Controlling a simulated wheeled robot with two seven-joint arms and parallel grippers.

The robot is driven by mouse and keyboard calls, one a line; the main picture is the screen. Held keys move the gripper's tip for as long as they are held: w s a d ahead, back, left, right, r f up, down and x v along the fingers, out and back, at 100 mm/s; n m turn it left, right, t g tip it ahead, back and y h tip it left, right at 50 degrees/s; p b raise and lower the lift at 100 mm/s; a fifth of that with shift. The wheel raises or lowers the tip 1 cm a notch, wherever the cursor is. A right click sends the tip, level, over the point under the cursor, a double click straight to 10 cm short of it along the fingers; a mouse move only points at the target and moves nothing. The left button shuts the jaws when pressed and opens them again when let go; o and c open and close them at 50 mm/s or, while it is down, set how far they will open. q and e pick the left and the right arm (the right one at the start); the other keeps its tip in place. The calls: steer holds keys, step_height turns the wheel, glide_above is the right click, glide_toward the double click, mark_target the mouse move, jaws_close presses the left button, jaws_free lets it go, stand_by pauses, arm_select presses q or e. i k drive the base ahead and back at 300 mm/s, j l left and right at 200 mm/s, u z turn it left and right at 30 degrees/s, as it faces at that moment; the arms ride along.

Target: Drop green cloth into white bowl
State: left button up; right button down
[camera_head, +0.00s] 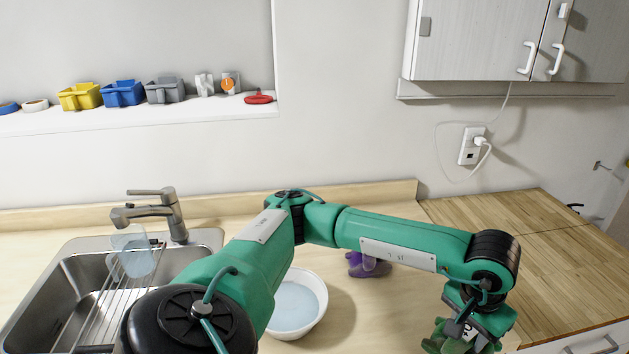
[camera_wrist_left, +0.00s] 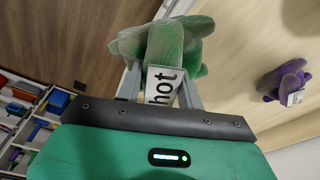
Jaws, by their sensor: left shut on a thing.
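The green cloth (camera_head: 447,341) is bunched in my left gripper (camera_head: 470,335) at the bottom right of the head view, over the counter's front right part. My right gripper is not in view.
A purple cloth-like item (camera_head: 368,265) lies on the counter behind my forearm; it also shows in the left wrist view (camera_wrist_left: 285,80). A metal sink (camera_head: 60,290) with a rack and a clear cup (camera_head: 133,252) is at the left. White cabinets (camera_head: 475,45) hang upper right.

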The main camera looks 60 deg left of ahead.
mark_target(295, 325)
steer(key=u, duration=0.4)
steer(key=i+u, duration=0.15)
steer(key=u, duration=0.25)
steer(key=l+u, duration=0.1)
steer(key=u, duration=0.3)
